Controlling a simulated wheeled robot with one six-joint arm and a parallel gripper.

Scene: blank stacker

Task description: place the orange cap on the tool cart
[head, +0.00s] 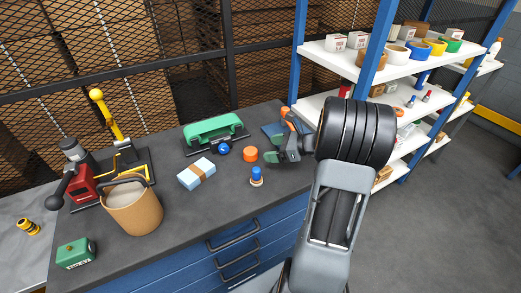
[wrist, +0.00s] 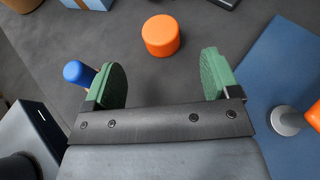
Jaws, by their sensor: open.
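The orange cap (head: 250,155) is a short round cylinder standing on the dark worktop, between the blue-topped stamp and the green device. In the wrist view the cap (wrist: 160,36) lies ahead of my gripper (wrist: 163,72), roughly centred beyond its fingertips. The green-padded fingers are apart with nothing between them. In the head view my gripper (head: 291,148) is low over the worktop, to the right of the cap and apart from it. I cannot pick out a separate tool cart; the worktop has blue drawers (head: 240,262) below it.
The blue-topped stamp (wrist: 78,73) stands close to my left finger. A blue mat (wrist: 285,75) with an orange-handled item (wrist: 290,120) lies to the right. A banded light-blue box (head: 196,173), green device (head: 213,132) and tan bucket (head: 133,208) stand left. Shelving (head: 345,57) rises on the right.

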